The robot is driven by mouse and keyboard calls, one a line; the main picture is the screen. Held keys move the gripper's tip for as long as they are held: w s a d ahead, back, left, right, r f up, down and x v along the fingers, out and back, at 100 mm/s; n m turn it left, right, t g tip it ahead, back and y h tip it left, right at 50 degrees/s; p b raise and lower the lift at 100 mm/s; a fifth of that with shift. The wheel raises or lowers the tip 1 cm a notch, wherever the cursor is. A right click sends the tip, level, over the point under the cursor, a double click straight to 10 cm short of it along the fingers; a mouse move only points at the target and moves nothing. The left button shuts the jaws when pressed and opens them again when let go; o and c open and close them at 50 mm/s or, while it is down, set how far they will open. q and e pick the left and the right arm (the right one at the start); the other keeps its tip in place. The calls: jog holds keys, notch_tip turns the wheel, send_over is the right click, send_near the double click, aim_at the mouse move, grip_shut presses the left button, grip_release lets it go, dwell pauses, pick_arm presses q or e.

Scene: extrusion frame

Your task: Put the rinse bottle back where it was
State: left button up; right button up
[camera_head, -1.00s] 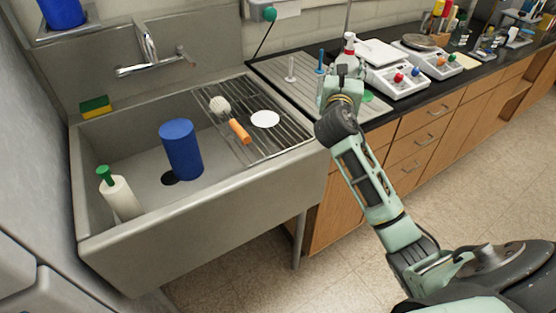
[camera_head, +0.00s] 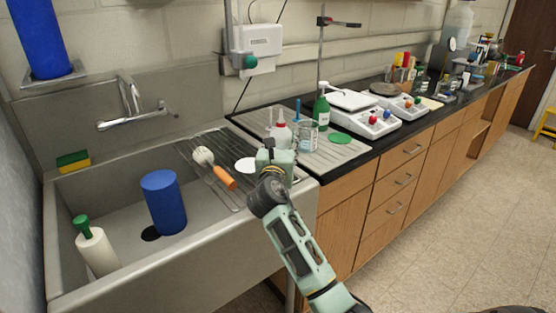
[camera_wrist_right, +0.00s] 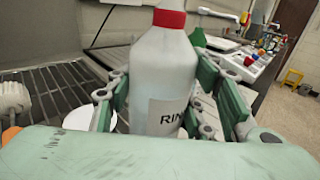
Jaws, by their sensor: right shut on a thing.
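The rinse bottle (camera_head: 281,134) is white with a red collar, upright in my right gripper (camera_head: 276,160), at the drainboard's left end beside the sink rack. The right wrist view shows the bottle (camera_wrist_right: 164,70) large between the two fingers of that gripper (camera_wrist_right: 165,110), with part of a label reading "RIN". The gripper is shut on its body and hides its base, so I cannot tell whether it touches anything below. A white disc (camera_head: 245,166) lies on the rack just left of the gripper. A green disc (camera_head: 340,138) lies on the drainboard to the right. My left gripper is not in view.
A glass beaker (camera_head: 307,137) and green bottle (camera_head: 321,110) stand close right of the rinse bottle. A brush (camera_head: 215,168) lies on the rack (camera_head: 195,145). The sink holds a blue cylinder (camera_head: 163,203) and green-capped bottle (camera_head: 97,250). Balances (camera_head: 362,121) stand further right.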

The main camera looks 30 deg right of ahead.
jog(key=shift+w+a+f, duration=0.2)
jog(key=shift+w+f, duration=0.15)
jog(key=shift+f, duration=1.9)
jog(key=shift+f, duration=0.2)
jog(key=o, duration=1.4)
jog(key=shift+c, duration=0.2)
jog(key=shift+r, duration=0.2)
jog(key=b+v, duration=0.1)
jog(key=v, duration=1.1)
jog(key=shift+s, duration=0.1)
